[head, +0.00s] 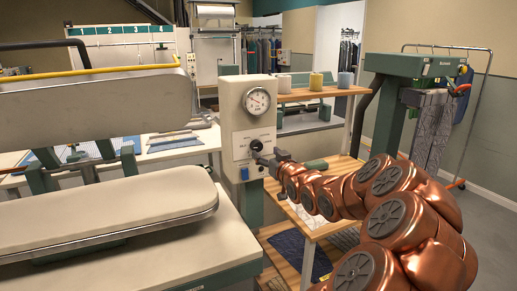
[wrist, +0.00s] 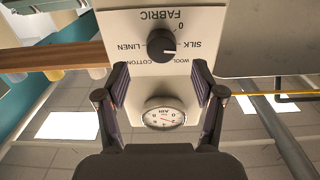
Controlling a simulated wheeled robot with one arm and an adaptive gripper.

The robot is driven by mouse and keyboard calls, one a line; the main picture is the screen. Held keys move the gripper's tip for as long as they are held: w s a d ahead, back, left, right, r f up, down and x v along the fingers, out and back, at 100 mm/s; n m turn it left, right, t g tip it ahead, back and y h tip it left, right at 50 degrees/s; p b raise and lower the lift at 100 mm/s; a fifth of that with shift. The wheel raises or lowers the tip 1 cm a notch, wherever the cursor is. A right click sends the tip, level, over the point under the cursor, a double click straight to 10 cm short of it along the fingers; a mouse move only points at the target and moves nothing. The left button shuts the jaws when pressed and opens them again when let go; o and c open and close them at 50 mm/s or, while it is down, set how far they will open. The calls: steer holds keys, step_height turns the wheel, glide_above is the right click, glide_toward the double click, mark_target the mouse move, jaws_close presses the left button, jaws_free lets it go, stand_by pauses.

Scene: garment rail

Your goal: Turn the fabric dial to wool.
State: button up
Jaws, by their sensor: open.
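The fabric dial (wrist: 161,44) is a black round knob on a pale control panel (wrist: 207,18). The wrist view shows it upside down, ringed by the words SILK, WOOL, COTTON and LINEN and a 0. A small pale mark on the knob seems to face SILK, not WOOL. My gripper (wrist: 160,72) is open and empty, its fingertips spread to either side just short of the dial and apart from it. In the head view, my gripper (head: 267,156) is close in front of the dial (head: 256,145), partly covering the panel's labels.
A round gauge (head: 258,102) sits above the dial on the same panel, and a blue button (head: 245,174) below it. A padded press (head: 105,215) stands at the left. A wooden shelf with thread cones (head: 316,82) is behind.

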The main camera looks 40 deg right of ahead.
mark_target(258, 147)
steer(key=shift+p+x, duration=0.75)
steer(key=shift+x, duration=2.35)
steer(key=shift+f, duration=0.15)
steer(key=c, duration=1.1)
steer(key=shift+c, duration=0.2)
steer(key=shift+m, duration=0.4)
steer(key=shift+r+m+p, duration=0.2)
steer(key=shift+m+p, duration=0.4)
steer(key=shift+p, duration=0.05)
steer(key=m+p, duration=0.1)
steer(key=m, duration=0.2)
steer(key=shift+a, duration=0.1)
steer(key=m, duration=0.5)
steer(key=shift+m+b, duration=0.3)
